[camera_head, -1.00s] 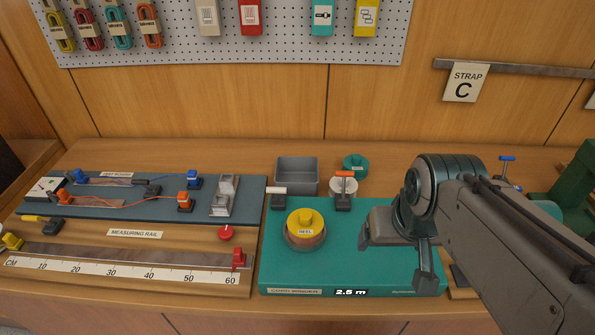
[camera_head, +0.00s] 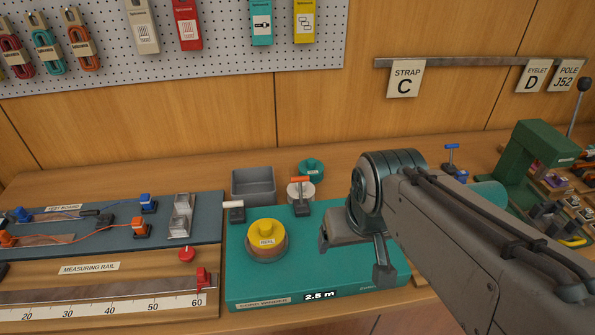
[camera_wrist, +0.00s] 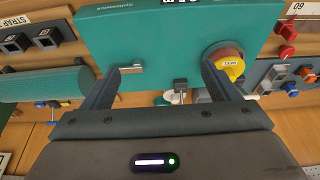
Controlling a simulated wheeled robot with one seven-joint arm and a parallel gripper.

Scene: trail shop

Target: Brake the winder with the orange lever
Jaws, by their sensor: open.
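The teal cord winder (camera_head: 345,272) lies on the bench, its display reading 2.5 m. The orange lever (camera_head: 300,180) stands on a black base at the winder's back edge, beside a white lever (camera_head: 233,204). My gripper (camera_head: 362,250) is over the winder's right part, right of and nearer than the orange lever. In the wrist view my gripper (camera_wrist: 160,80) has its fingers wide apart with nothing between them. A black base (camera_wrist: 180,84) shows past the fingers, probably the orange lever's; its handle is not clear.
Behind the winder stand a grey bin (camera_head: 253,186) and a teal spool (camera_head: 311,168). The measuring rail (camera_head: 110,304) and test board (camera_head: 60,225) lie left. A green press (camera_head: 540,145) stands right. My forearm hides part of the bench.

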